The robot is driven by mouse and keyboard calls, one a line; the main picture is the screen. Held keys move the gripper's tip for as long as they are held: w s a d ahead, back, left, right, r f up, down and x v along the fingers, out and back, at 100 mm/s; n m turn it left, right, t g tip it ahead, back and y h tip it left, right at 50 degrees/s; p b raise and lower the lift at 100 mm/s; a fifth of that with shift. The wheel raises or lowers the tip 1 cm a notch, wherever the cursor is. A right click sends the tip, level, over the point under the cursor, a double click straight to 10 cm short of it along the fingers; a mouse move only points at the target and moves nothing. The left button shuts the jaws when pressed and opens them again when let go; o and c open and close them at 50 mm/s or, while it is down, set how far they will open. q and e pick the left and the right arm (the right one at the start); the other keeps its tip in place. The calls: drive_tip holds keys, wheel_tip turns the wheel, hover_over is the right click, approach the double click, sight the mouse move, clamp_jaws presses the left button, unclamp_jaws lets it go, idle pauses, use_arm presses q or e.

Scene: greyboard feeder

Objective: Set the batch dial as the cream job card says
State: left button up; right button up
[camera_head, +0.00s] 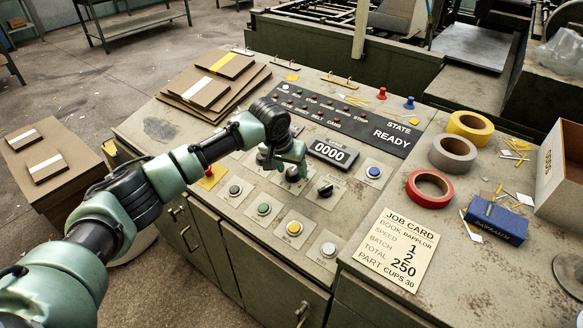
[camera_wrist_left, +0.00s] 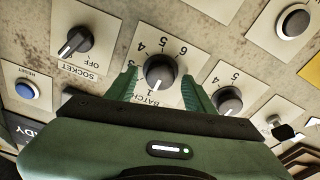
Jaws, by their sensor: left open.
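The cream job card (camera_head: 394,250) lies on the right of the desk and reads SPEED 1, BATCH 2, TOTAL 250. The batch dial (camera_wrist_left: 160,70) is a dark round knob on a cream plate. Its numbers and label show upside down in the left wrist view. The 1 is beside the knob on the gripper's side; the knob's exact setting is hard to tell. My left gripper (camera_wrist_left: 162,88) is open, with one green finger on each side of the knob; contact is not clear. In the head view the left gripper (camera_head: 291,168) partly hides the dials. My right gripper is not in view.
The socket knob (camera_wrist_left: 75,40) and another numbered dial (camera_wrist_left: 228,100) flank the batch dial closely. A blue reset button (camera_head: 374,172) and a display reading 0000 (camera_head: 328,152) are near. Tape rolls (camera_head: 430,188) and a blue box (camera_head: 495,219) stand right; boards (camera_head: 213,85) lie left.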

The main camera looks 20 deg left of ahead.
use_arm(q)
drive_tip(key=shift+f, duration=0.1)
drive_tip(key=c, duration=0.9)
clamp_jaws()
drive_tip(key=shift+r+m+p, duration=0.2)
drive_tip(key=shift+m+p, duration=0.3)
drive_tip(key=shift+p, duration=0.3)
drive_tip(key=shift+m+p, duration=0.95)
drive_tip(key=shift+m, duration=0.15)
drive_tip(key=shift+m+h+p, duration=0.4)
drive_tip(key=shift+m+p, duration=0.15)
drive_tip(key=shift+m, duration=0.55)
drive_tip(key=shift+w+f+m, duration=0.1)
drive_tip(key=shift+m, duration=1.1)
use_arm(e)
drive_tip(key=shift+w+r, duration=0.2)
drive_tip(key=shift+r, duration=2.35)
use_arm(q)
drive_tip(key=shift+p, duration=0.3)
